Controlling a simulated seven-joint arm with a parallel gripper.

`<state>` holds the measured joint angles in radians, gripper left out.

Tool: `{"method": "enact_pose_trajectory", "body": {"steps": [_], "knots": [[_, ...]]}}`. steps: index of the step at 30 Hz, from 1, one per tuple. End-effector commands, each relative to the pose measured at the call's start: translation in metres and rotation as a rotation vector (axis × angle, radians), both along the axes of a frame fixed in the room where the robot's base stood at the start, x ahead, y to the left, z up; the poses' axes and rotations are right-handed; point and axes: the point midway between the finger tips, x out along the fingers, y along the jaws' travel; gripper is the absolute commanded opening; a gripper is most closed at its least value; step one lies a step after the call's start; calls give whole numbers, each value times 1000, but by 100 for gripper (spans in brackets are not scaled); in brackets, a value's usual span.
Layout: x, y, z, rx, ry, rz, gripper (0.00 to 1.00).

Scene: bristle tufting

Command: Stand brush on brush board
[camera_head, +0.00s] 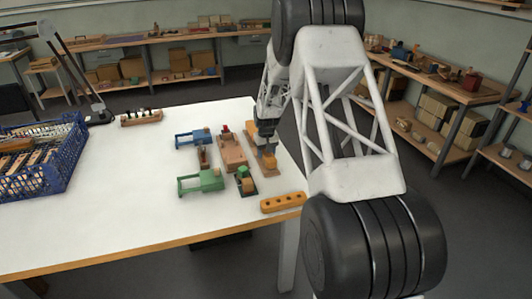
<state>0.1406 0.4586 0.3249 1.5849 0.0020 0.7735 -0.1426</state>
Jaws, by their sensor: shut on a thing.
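My gripper (267,150) points down at the right part of the white table, its dark fingers shut on a small orange-yellow piece (270,161), which seems to be the brush. Its bristles cannot be made out. Under and around it lies a long, flat brown board (264,169), which seems to be the brush board. I cannot tell whether the piece touches the board or is just above it. The fingers hide part of both.
An orange bar with holes (283,202) lies at the right edge. A blue crate (45,165) stands far left. The table's front is clear.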

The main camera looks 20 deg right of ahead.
Motion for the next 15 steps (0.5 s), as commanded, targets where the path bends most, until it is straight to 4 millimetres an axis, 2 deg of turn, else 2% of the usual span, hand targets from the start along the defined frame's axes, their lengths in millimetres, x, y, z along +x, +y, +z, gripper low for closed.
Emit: {"method": "enact_pose_trajectory", "body": {"steps": [14,15], "knots": [[0,0,-5,0,0,0,20],[0,0,-5,0,0,0,50]]}}
